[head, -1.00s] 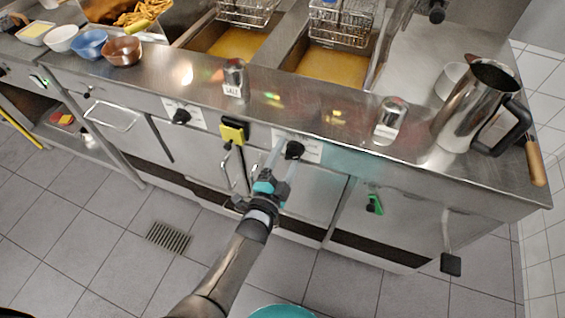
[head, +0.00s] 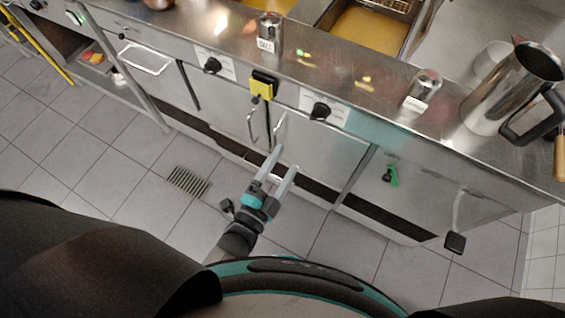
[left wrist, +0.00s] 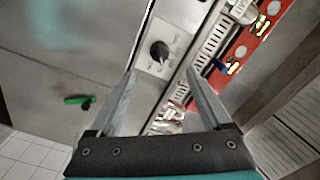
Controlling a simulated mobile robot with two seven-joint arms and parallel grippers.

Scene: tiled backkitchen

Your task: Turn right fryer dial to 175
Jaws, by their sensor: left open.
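The right fryer dial (head: 320,111) is a black knob on a white label plate on the steel front panel. It also shows in the left wrist view (left wrist: 159,52), just beyond and between the fingertips; the marks on its plate are too small to read. A similar left dial (head: 212,65) sits farther left. My left gripper (head: 286,159) is open and empty, below and to the left of the right dial in the head view and clear of it. Its two grey fingers also show in the left wrist view (left wrist: 160,74). My right gripper is not in view.
A yellow-and-black switch box (head: 264,86) sits between the dials. A door handle (head: 280,128) projects near my fingers. A green-handled valve (head: 390,175) is to the right. A metal jug (head: 508,90) and a shaker (head: 423,88) stand on the counter. The tiled floor ahead is clear.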

